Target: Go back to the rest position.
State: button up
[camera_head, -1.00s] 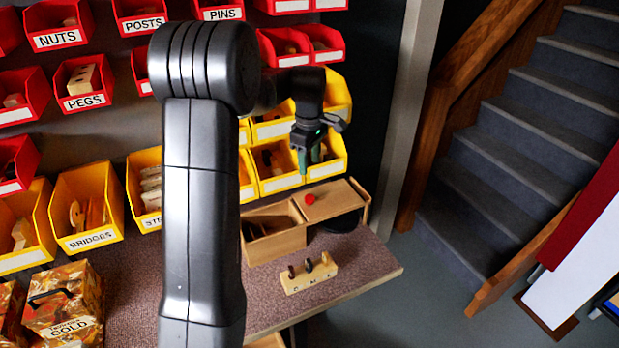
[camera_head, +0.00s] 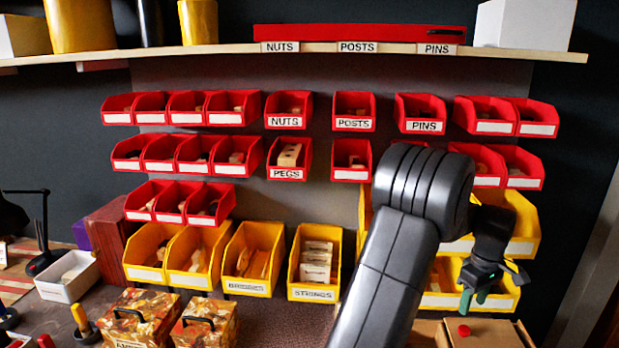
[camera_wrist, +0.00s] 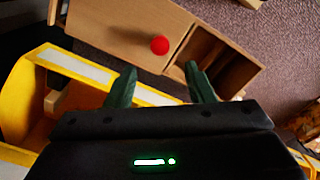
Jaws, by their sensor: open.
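My gripper (camera_head: 474,299) hangs at the right of the head view, fingers pointing down, in front of the yellow bins. In the wrist view its two green fingertips (camera_wrist: 161,78) are spread apart with nothing between them. Below it is a wooden box (camera_wrist: 120,28) with a red knob (camera_wrist: 160,45) on its lid and an open compartment (camera_wrist: 205,50) beside the lid. The box's top and red knob also show at the bottom of the head view (camera_head: 490,336), below the fingers. The fingers look clear of the box, though the exact gap is hard to tell.
Yellow bins (camera_head: 511,248) stand behind and beside my gripper, and one yellow bin (camera_wrist: 20,95) is close in the wrist view. Red bins hang above. Two patterned boxes (camera_head: 137,315) and a white tray (camera_head: 68,277) sit at the left. A long shelf (camera_head: 230,49) spans the top.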

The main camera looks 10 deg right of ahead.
aim_at(462, 329)
notch_tip(462, 329, down, 8)
jog(key=shift+f+p, duration=0.1)
jog(key=shift+p, duration=0.35)
jog(key=shift+a, duration=0.2)
jog(key=shift+w+a, duration=0.1)
jog(key=shift+a, duration=0.1)
